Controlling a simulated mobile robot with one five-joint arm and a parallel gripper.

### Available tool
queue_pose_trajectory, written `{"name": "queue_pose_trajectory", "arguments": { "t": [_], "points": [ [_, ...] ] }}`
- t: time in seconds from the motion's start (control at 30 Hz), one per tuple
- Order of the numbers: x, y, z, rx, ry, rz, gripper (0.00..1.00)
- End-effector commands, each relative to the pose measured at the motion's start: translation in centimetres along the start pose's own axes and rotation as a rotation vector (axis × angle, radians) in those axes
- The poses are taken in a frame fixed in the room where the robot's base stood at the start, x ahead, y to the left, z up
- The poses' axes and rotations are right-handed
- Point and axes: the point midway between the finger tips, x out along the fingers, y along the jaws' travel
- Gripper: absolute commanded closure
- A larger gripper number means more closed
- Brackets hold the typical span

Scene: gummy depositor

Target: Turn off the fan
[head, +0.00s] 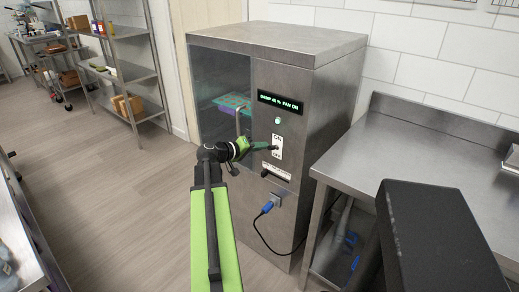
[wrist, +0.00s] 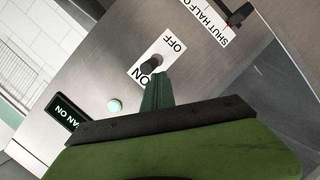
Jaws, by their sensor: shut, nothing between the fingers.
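The steel cabinet (head: 284,75) has a display (head: 281,103) lit in green, whose text ends in "FAN ON". Below it, a white ON/OFF plate (head: 278,148) carries a black switch knob (wrist: 152,63). In the wrist view the knob stands between the words ON and OFF; I cannot tell which way it is set. My gripper (head: 267,146) is shut and empty, with its green fingertips at the plate. In the wrist view the fingertips (wrist: 158,77) are right by the knob, on its ON side in the picture; contact is unclear.
A pale round light (head: 278,120) sits above the plate. A black handle (head: 276,176) and a blue plug (head: 267,207) with a cable are below. A glass door (head: 213,80) is on the left, a steel table (head: 430,140) on the right. The floor at left is clear.

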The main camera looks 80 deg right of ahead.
Motion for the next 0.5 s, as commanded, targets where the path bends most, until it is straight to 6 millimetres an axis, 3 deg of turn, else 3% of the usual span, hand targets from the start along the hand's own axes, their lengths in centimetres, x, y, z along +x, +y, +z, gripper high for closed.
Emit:
{"name": "queue_pose_trajectory", "arguments": {
  "t": [0.2, 0.3, 0.5],
  "points": [
    [-0.4, 0.5, -4.5, -0.002, 0.007, -0.002, 1.0],
    [-3.5, 1.4, -4.2, -0.003, 0.009, -0.003, 1.0],
    [-7.7, 2.1, -4.7, -0.002, 0.009, -0.003, 1.0]
  ]
}}
